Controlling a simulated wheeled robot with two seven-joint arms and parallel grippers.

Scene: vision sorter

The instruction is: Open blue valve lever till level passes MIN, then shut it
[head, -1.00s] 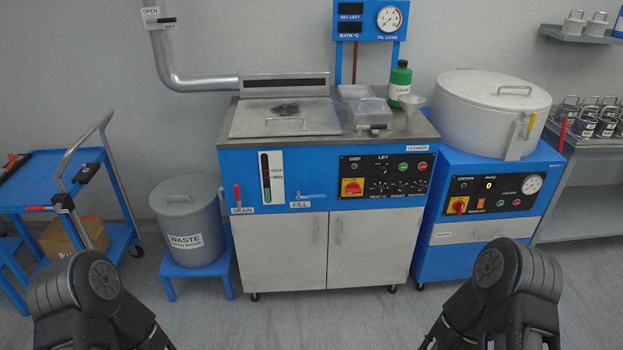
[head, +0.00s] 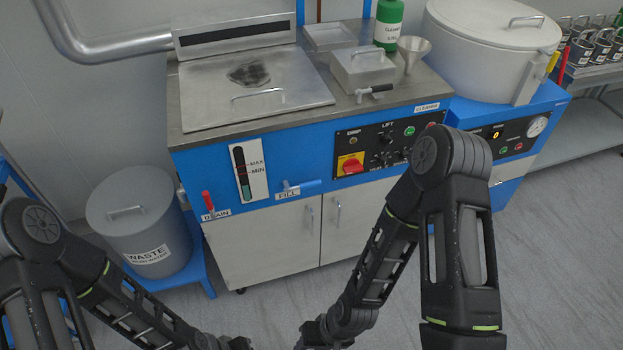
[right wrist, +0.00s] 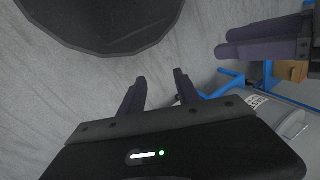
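The blue valve lever (head: 302,187) lies roughly horizontal above the FILL label on the cleaner's blue front. The level gauge (head: 250,173) stands left of it, with MAX and MIN marks. Its teal column shows at the bottom, below MIN. My right arm reaches down to the bottom of the head view, where its gripper is not clear. In the right wrist view my right gripper (right wrist: 160,88) has its fingers apart with nothing between them, above the floor. My left gripper (right wrist: 220,42) shows at that view's right edge; its finger gap is unclear. Both are away from the lever.
A red DRAIN lever (head: 208,202) sits left of the FILL valve. A grey waste bin (head: 140,225) stands at the left on a blue stand. The cleaner's control panel (head: 385,147) and a white round vessel (head: 490,50) are to the right. Open floor lies in front.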

